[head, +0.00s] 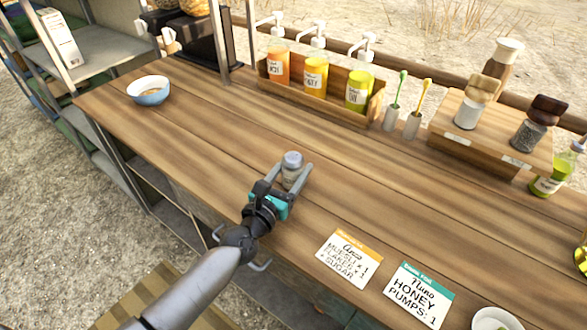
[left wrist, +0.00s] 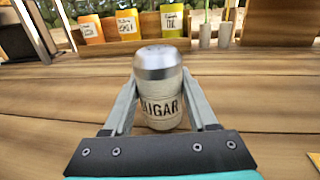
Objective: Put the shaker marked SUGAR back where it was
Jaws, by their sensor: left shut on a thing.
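The sugar shaker (head: 292,168) is a small pale cylinder with a grey metal lid. In the left wrist view the shaker (left wrist: 160,90) shows dark lettering, partly hidden, that reads "UGAR". It is upright on the wooden counter, or very close above it; I cannot tell which. My left gripper (head: 290,180) is shut on it, with one finger on each side. The left gripper also shows in the left wrist view (left wrist: 161,110). My right gripper is not in view.
A white-blue bowl (head: 149,91) stands at the left. A wooden rack (head: 320,101) holds pump bottles at the back. A wooden stand (head: 489,141) with several shakers is at the right. Two order cards (head: 349,259) (head: 419,294) lie at the front. The counter's middle is clear.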

